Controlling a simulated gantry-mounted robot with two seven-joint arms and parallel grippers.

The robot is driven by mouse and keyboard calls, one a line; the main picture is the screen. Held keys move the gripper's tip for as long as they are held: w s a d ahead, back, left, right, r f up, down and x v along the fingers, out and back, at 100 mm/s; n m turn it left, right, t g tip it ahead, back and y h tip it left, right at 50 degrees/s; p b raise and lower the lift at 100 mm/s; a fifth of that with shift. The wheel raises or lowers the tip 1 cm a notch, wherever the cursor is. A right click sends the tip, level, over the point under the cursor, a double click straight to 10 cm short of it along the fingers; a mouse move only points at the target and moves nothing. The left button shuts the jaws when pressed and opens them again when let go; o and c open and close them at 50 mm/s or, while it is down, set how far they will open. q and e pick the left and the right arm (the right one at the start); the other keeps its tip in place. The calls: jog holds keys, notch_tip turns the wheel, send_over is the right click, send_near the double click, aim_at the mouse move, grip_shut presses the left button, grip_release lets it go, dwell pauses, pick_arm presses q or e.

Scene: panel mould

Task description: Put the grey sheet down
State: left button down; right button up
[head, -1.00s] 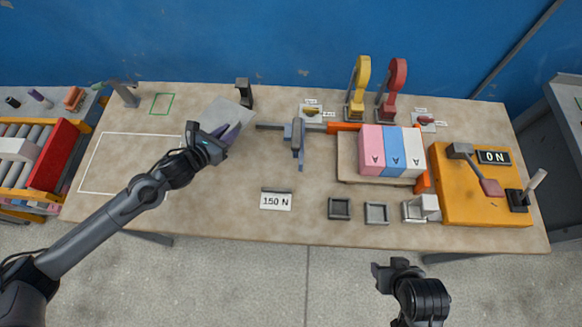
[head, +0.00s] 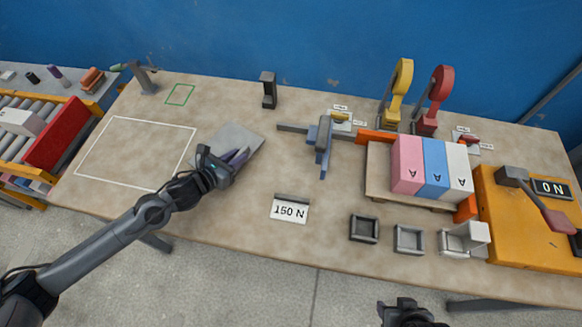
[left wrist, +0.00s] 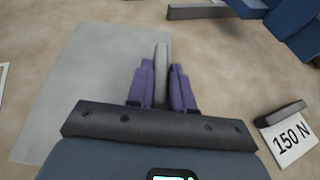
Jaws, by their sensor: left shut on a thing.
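The grey sheet (head: 236,141) is a flat, light grey panel in the left half of the table in the head view. It lies just right of the white outlined rectangle (head: 120,118), outside it. My left gripper (head: 238,160) is at the sheet's near right side. In the left wrist view the sheet (left wrist: 85,75) spreads to the left, and the purple fingers (left wrist: 161,88) are shut on a thin grey upright part of it. I cannot tell whether the sheet touches the table. My right gripper shows only in part at the bottom edge; its fingertips are not clear.
A black stand (head: 268,90) is behind the sheet, and a grey-blue clamp-like fixture (head: 322,145) is to its right. A 150 N sign (head: 290,209) stands in front. Pink, blue and white blocks (head: 430,167) sit further right. The outlined rectangle is empty.

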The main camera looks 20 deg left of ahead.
pick_arm(q)
send_over(282, 176)
jog(key=a, duration=0.3)
jog(key=shift+a, duration=0.2)
jog(key=d, duration=0.2)
jog(key=d+f+b, duration=0.1)
jog(key=shift+w+d, duration=0.15)
jog(key=shift+d, duration=0.25)
jog(key=shift+f, duration=0.2)
jog(key=shift+a, duration=0.15)
jog(key=c, duration=1)
grip_release()
jog(key=shift+f, duration=0.1)
